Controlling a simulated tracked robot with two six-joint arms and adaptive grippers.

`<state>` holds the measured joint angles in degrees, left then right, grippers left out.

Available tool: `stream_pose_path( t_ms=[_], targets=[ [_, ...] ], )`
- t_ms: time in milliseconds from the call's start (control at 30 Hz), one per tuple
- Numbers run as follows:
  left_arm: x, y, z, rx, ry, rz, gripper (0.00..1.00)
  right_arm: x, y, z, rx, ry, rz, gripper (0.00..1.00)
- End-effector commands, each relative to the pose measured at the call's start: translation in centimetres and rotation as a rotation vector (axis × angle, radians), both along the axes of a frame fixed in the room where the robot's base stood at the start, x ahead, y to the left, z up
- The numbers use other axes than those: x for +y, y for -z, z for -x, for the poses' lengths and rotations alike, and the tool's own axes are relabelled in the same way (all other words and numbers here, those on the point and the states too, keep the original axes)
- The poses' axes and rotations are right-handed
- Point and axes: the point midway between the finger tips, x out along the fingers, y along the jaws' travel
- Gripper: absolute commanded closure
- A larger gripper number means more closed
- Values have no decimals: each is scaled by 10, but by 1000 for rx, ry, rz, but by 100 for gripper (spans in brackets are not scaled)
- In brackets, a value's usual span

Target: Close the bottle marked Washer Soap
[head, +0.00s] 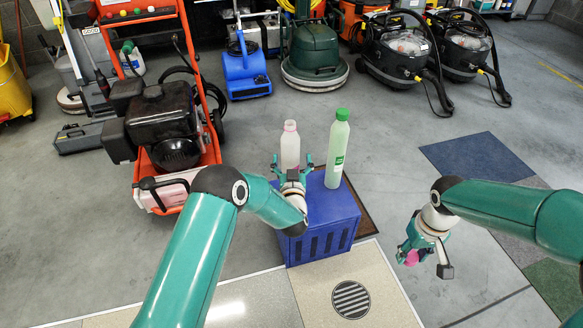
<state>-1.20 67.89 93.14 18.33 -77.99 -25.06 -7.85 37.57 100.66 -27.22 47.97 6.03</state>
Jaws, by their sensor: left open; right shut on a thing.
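A pale bottle (290,145) with a pinkish tint and an open, uncapped neck stands upright on a blue crate (325,240). My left gripper (291,166) is open, with a finger on each side of this bottle's lower part; I cannot tell whether they touch it. My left arm hides the bottle's base. A light green bottle (337,150) with a green cap (342,114) stands upright to its right. My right gripper (424,262) is shut on a small pink cap (411,258), off to the right of the crate. The bottle labels are too small to read.
A red-framed machine with a black engine (165,130) stands left of the crate. A blue blower (245,72), a green floor machine (313,55) and black vacuums (395,50) stand behind. Floor mats (478,158) lie at right. The floor between crate and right gripper is clear.

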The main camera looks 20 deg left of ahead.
Motion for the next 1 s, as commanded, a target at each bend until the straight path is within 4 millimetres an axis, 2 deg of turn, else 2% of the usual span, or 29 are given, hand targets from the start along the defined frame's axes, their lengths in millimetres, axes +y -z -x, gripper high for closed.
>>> stream_pose_path(
  t_ms=[133, 300, 700, 1000],
  targets=[
    [12, 9, -19, -2, -3, -1, 10, 0, 13, 0, 0, -1, 0, 69],
    [17, 7, -36, -1, -2, 0, 10, 0, 17, 0, 0, -1, 0, 69],
    [18, 6, -39, 0, -2, 0, 10, 1, 16, 0, 0, -1, 0, 69],
    [18, 5, -39, 0, -2, 0, 60, 1, 16, 0, 0, -2, 0, 69]
  ],
)
